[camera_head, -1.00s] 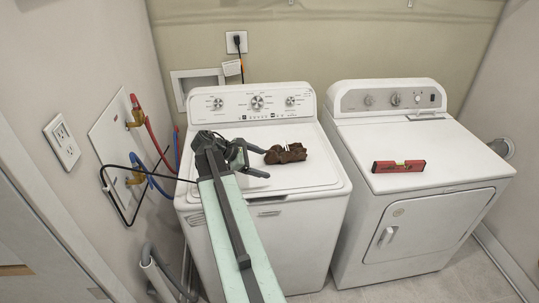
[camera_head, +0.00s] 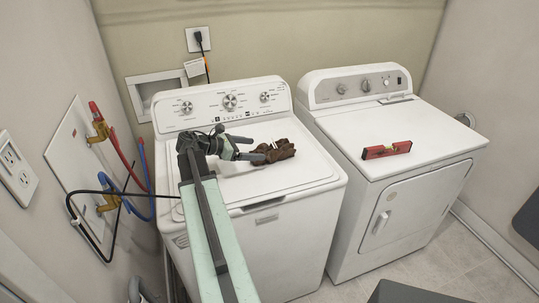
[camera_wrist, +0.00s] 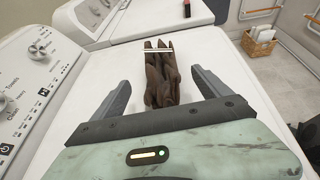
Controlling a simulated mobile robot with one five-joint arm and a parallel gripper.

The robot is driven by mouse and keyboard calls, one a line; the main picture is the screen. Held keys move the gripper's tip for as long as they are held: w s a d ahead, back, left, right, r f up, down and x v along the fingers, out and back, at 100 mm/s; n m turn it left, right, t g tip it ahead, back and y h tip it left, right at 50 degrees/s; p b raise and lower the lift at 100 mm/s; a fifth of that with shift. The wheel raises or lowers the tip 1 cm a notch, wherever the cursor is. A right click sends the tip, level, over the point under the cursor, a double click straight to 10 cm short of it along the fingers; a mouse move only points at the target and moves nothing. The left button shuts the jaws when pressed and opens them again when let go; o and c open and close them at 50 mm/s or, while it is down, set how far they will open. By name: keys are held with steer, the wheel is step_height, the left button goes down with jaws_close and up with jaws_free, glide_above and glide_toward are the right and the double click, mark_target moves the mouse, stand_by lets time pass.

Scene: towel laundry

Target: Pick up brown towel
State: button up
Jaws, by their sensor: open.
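The brown towel (camera_head: 273,151) lies crumpled on the white top of the left machine, the washer (camera_head: 285,185). My gripper (camera_head: 254,148) is open, low over the washer lid at the towel's left end. In the wrist view, the towel (camera_wrist: 160,75) lies ahead, with its near end between the two spread fingers of my gripper (camera_wrist: 165,90). The fingers stand apart from it on both sides. In the head view, a finger partly covers the towel's left end.
A white dryer (camera_head: 360,125) stands right of the washer with a red level (camera_head: 387,150) on top. The washer's control panel (camera_head: 225,104) rises behind the lid. Hoses and valves (camera_head: 115,150) are on the left wall. A basket (camera_wrist: 258,42) shows in the wrist view.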

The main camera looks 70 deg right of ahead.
mark_target(269, 150)
steer(key=b+x, duration=0.3)
steer(key=x, duration=0.4)
steer(key=shift+s+d+f, duration=0.15)
steer(key=shift+s+f, duration=0.05)
steer(key=shift+f, duration=0.15)
steer(key=shift+r, duration=0.1)
steer(key=c, duration=1.8)
steer(key=shift+r, duration=0.15)
